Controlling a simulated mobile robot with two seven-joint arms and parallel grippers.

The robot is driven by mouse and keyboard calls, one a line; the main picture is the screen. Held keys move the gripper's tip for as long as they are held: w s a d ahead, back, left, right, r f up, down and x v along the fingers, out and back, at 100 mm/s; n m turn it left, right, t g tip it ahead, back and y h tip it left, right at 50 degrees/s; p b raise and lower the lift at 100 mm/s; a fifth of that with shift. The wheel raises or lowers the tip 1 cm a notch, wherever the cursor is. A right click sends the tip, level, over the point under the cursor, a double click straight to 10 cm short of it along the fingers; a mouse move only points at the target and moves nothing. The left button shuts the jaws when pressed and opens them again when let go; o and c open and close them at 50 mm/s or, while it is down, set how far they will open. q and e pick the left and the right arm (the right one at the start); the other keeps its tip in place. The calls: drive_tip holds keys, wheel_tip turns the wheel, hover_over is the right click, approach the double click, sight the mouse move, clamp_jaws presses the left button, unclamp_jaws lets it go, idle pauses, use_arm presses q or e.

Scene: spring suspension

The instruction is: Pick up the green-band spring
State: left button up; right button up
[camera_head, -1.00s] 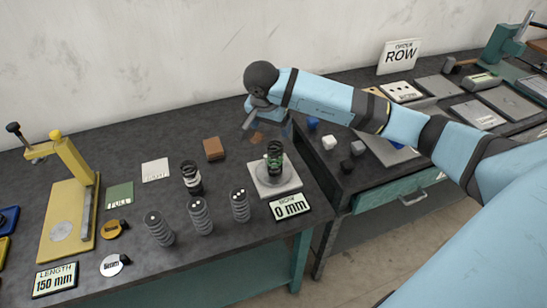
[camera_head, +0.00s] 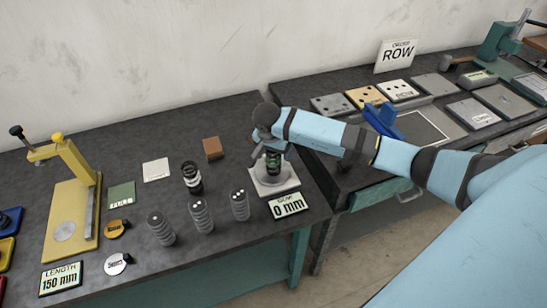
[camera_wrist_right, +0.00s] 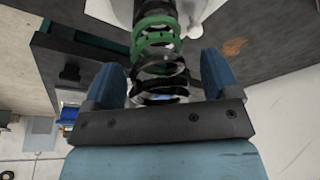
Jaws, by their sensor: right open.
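The green-band spring (camera_head: 273,162) is a dark coil with a green band. It stands upright on the pale plate of the scale (camera_head: 286,183) near the bench's right end. My right gripper (camera_head: 271,147) is at the upper part of the spring, and partly hides it in the head view. In the right wrist view, the green-banded coil (camera_wrist_right: 154,42) rises between the two blue fingers of my right gripper (camera_wrist_right: 161,68), which are open with a gap visible on each side. My left gripper is not in view.
A white-banded spring (camera_head: 192,178) and several grey coil cylinders (camera_head: 201,216) stand left of the scale. A brown block (camera_head: 212,148) lies behind. The scale's display (camera_head: 289,205) reads 0 mm. A yellow length gauge (camera_head: 70,200) stands at far left.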

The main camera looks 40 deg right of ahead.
drive_tip(key=c, duration=1)
drive_tip(key=shift+c, duration=0.7)
drive_tip(key=shift+r, duration=0.15)
